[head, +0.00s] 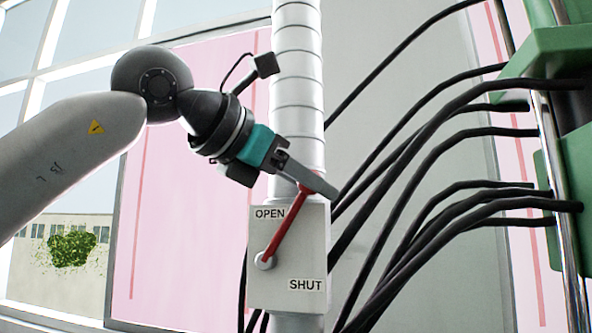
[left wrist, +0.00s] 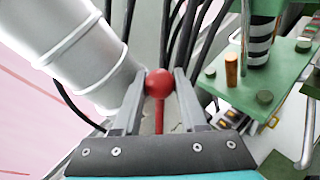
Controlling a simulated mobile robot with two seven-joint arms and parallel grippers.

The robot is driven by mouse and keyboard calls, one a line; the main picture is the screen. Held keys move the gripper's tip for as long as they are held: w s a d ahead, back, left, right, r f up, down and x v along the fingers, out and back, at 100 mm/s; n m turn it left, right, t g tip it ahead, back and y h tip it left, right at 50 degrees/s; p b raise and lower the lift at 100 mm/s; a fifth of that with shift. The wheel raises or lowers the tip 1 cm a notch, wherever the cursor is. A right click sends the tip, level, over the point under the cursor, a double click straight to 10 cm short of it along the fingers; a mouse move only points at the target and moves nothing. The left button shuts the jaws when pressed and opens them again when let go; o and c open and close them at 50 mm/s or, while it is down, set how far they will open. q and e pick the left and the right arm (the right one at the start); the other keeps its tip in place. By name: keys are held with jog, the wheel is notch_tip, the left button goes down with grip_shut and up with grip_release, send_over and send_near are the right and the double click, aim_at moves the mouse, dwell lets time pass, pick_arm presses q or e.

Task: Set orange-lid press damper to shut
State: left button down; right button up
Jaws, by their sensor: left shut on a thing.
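The damper control is a grey box (head: 310,245) on a ribbed silver duct (head: 297,90) in the head view. It carries an OPEN label (head: 270,213) at its upper left and a SHUT label (head: 305,285) at its lower right. My left gripper (head: 320,187) is shut on the lever's upper end. In the left wrist view, the lever's red ball knob (left wrist: 159,82) sits between the two fingers. My right gripper is not in view.
Several black hoses (head: 420,135) run from behind the box to green machinery (head: 555,55) at right. The left wrist view shows a green plate (left wrist: 275,85) with bolts and a copper-coloured peg (left wrist: 232,70). A pink panel (head: 185,240) stands behind the duct.

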pick_arm(q)
jog(key=shift+s+d+f+m+y, duration=0.15)
jog(key=shift+d+f+m+y, duration=0.05)
jog(key=shift+d+m+y, duration=0.15)
dwell(0.3)
jog(key=shift+c, duration=2.3)
grip_release()
jog(key=shift+s+a+r, duration=0.15)
jog(key=shift+s+a, duration=0.15)
jog(key=shift+a, duration=0.05)
jog(key=b+v, duration=0.1)
jog(key=v, duration=1.3)
jog(key=shift+a+b, duration=0.15)
jog(key=shift+b, duration=0.2)
